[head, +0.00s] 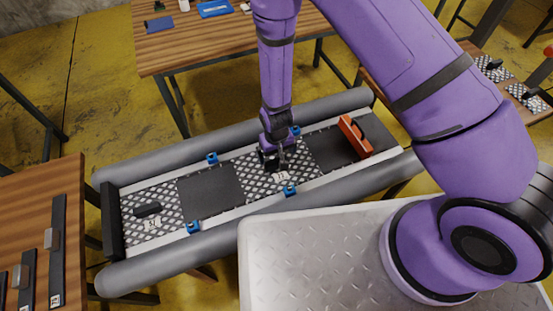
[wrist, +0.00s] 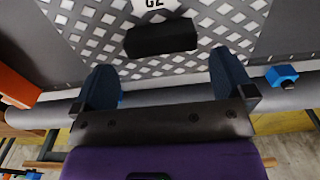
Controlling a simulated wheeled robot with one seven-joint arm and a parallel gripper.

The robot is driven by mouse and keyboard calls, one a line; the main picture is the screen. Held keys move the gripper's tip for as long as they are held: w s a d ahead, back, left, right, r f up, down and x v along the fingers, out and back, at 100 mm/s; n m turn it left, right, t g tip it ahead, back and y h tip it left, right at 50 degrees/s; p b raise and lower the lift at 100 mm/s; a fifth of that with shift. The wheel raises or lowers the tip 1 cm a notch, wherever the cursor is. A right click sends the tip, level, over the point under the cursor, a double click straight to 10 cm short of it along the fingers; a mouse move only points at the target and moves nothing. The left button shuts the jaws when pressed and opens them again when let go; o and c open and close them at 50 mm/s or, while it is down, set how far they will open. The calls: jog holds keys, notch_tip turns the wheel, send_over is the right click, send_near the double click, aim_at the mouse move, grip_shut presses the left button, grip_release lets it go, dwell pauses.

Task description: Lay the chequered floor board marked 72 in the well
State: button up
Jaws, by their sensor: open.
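My gripper (head: 271,160) is low over the middle chequered floor board (head: 254,181) inside the grey inflatable boat. The wrist view shows its two blue fingers (wrist: 166,64) spread apart, with the board's black handle block (wrist: 161,37) just beyond their tips and nothing between them. A white label (wrist: 156,4) beside the handle is cut off, and I cannot read its number surely. Another chequered board (head: 170,206) with a black handle (head: 147,210) lies at the boat's left end. The well between the tubes also shows plain dark sections (head: 211,190).
An orange handled tool (head: 355,137) lies across the boat's right part. Blue clamps (head: 193,227) sit along both side rails. More chequered boards (head: 528,97) lie on the right table. Wooden tables stand behind (head: 190,48) and at left (head: 25,210).

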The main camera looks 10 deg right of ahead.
notch_tip(320, 180, up, 6)
jog(key=shift+r, duration=0.15)
jog(key=shift+r, duration=0.1)
notch_tip(320, 180, up, 16)
jog(key=t+y, duration=0.1)
send_over(276, 161)
jog(key=w+d, duration=0.4)
jog(key=d+r+m+t, duration=0.1)
jog(key=d+r, duration=0.2)
jog(key=r, duration=0.3)
jog(key=d+r, duration=0.3)
jog(key=r, duration=0.4)
jog(key=s+d+r+m+t, duration=0.1)
jog(key=s+d+r, duration=0.6)
jog(key=s+r, duration=0.3)
jog(key=s+d+r+m+t+h, duration=0.1)
jog(key=s+d+r+t, duration=0.1)
jog(key=s+d+r, duration=0.5)
jog(key=s+r, duration=0.3)
jog(key=s, duration=0.2)
jog(key=shift+s+d+r, duration=0.25)
jog(key=shift+d, duration=0.15)
